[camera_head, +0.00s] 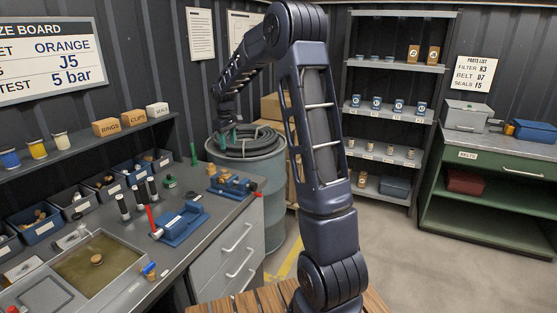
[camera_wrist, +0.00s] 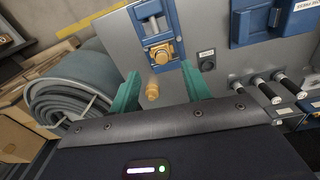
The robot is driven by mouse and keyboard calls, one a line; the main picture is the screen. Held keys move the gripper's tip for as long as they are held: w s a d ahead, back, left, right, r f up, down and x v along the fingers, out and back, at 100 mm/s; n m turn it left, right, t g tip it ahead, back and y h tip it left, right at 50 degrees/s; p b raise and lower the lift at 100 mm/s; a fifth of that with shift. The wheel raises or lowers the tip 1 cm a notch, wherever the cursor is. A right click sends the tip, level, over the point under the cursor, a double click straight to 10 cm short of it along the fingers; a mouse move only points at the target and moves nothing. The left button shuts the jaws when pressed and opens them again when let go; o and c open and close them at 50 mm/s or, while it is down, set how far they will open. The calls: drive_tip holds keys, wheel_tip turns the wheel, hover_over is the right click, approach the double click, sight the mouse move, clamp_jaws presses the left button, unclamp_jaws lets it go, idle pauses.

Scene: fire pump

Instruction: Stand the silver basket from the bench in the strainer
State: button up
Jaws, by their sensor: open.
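My gripper (camera_wrist: 161,84) is open, with its two green fingers apart and nothing held. In the head view it hangs at the far end of the bench (camera_head: 215,216), close to the hose drum. In the wrist view a small brass piece (camera_wrist: 152,91) shows between the fingers, apart from both. Several slim cylinders with dark and silver parts (camera_head: 140,194) stand on the bench; they also show in the wrist view (camera_wrist: 272,92). I cannot tell which is the silver basket. A blue fixture with a red lever (camera_head: 182,226) sits nearer; I cannot tell whether it is the strainer.
A blue vice-like device with brass parts (camera_head: 232,184) stands at the bench's far end. Blue bins (camera_head: 40,224) line the wall side, and a shallow tray (camera_head: 92,277) lies at the near end. A drum with coiled hose (camera_head: 258,172) stands beyond the bench.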

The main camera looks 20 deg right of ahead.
drive_tip(key=s+d+r+m+t, duration=0.15)
drive_tip(key=s+d+r, duration=0.35)
drive_tip(key=s+r, duration=0.5)
drive_tip(key=s+d+f+m+t, duration=0.1)
drive_tip(key=s+d+m, duration=0.2)
drive_tip(key=s, duration=1.3)
drive_tip(key=s+d+m+t, duration=0.1)
drive_tip(key=s+d+m, duration=0.2)
drive_tip(key=s, duration=1.3)
drive_tip(key=shift+d+f, duration=0.4)
drive_tip(key=shift+d, duration=0.2)
